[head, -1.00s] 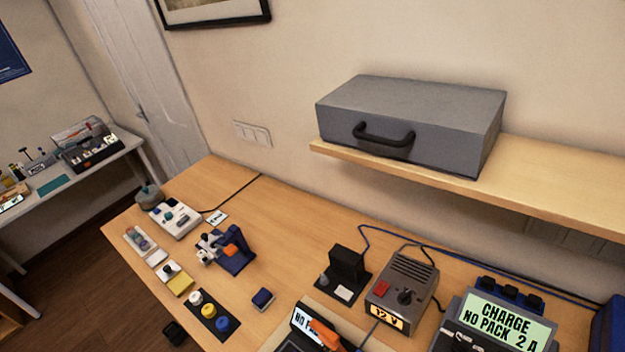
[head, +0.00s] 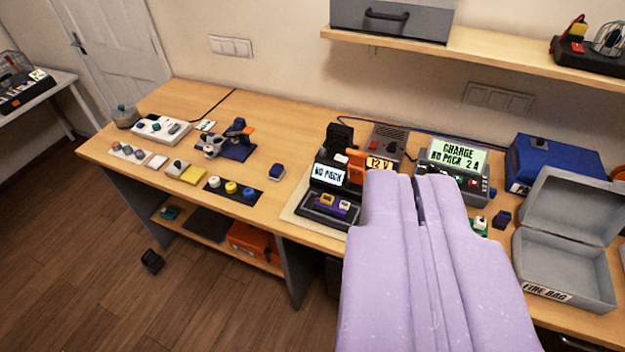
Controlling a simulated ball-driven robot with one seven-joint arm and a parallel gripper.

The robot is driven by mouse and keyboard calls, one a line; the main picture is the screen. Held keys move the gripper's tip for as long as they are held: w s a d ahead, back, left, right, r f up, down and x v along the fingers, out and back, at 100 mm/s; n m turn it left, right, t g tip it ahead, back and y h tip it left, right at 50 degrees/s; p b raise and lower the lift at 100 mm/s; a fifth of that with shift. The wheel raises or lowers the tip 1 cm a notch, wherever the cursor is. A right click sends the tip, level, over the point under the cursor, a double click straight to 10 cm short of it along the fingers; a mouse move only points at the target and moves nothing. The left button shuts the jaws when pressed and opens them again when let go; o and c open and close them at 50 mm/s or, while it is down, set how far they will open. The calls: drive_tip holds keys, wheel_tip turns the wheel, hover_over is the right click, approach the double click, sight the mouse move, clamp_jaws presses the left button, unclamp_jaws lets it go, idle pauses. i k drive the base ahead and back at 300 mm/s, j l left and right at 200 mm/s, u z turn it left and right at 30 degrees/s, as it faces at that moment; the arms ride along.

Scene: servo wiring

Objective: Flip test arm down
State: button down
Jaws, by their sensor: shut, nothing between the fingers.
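A black tester with a NO PACK display (head: 328,176) stands on the wooden bench. An orange arm (head: 356,163) stands raised at the tester's right side; I take it as the test arm. My lavender gripper (head: 414,188) is shut and empty, in front of the 12 V supply and just right of the orange arm in the picture. I cannot tell whether it touches anything. A yellow and purple piece (head: 333,204) lies in the tester's front tray.
A grey charger (head: 452,165) reads CHARGE NO PACK 2 A. The 12 V box (head: 385,146) is behind my gripper. An open grey fire bag box (head: 568,245) stands at right by a blue case (head: 553,165). A blue clamp stand (head: 232,146) and several coloured knobs occupy the left bench.

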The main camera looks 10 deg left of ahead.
sight(355, 167)
drive_tip(key=i+z, duration=0.2)
drive_tip(key=i, duration=0.6)
drive_tip(key=i+j+z, duration=0.2)
drive_tip(key=i, duration=0.6)
